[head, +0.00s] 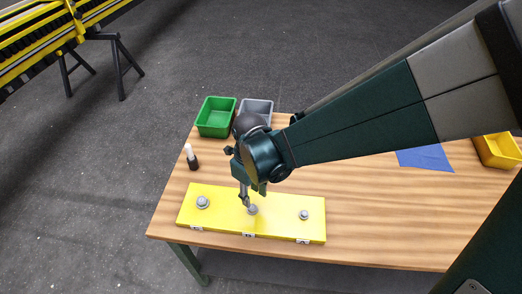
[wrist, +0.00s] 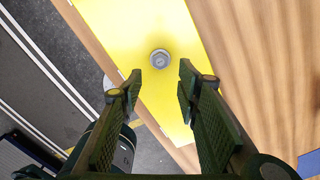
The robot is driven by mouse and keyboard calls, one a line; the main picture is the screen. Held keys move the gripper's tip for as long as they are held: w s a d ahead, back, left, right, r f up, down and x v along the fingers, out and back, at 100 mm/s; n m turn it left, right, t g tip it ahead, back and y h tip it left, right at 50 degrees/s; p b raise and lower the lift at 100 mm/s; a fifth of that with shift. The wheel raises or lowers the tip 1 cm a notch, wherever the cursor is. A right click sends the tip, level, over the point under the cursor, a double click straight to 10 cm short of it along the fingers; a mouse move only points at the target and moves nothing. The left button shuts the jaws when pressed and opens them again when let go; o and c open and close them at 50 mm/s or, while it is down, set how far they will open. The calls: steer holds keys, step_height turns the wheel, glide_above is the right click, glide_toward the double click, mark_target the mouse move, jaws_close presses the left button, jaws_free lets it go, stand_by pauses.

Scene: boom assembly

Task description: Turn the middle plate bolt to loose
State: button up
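The yellow plate (head: 225,221) lies on the wooden table and carries three grey bolts in a row. The middle plate bolt (head: 252,210) shows just beside my gripper's fingertips in the head view. In the wrist view the bolt (wrist: 159,59) is a round grey head on a washer, ahead of the gap between my fingertips. My gripper (wrist: 159,83) is open and empty, its two fingers spread apart. In the head view my gripper (head: 250,200) points down over the middle of the plate. Whether the fingertips are level with the bolt head, I cannot tell.
The left bolt (head: 202,202) and right bolt (head: 304,214) stand either side. A green bin (head: 216,117), a grey bin (head: 257,107) and a dark bottle with white top (head: 191,158) are behind. A blue sheet (head: 425,158) and yellow bin (head: 497,151) are at right.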

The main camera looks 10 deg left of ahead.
mark_target(253, 208)
steer(key=shift+f, duration=0.1)
steer(key=shift+f, duration=3.75)
steer(key=c, duration=0.9)
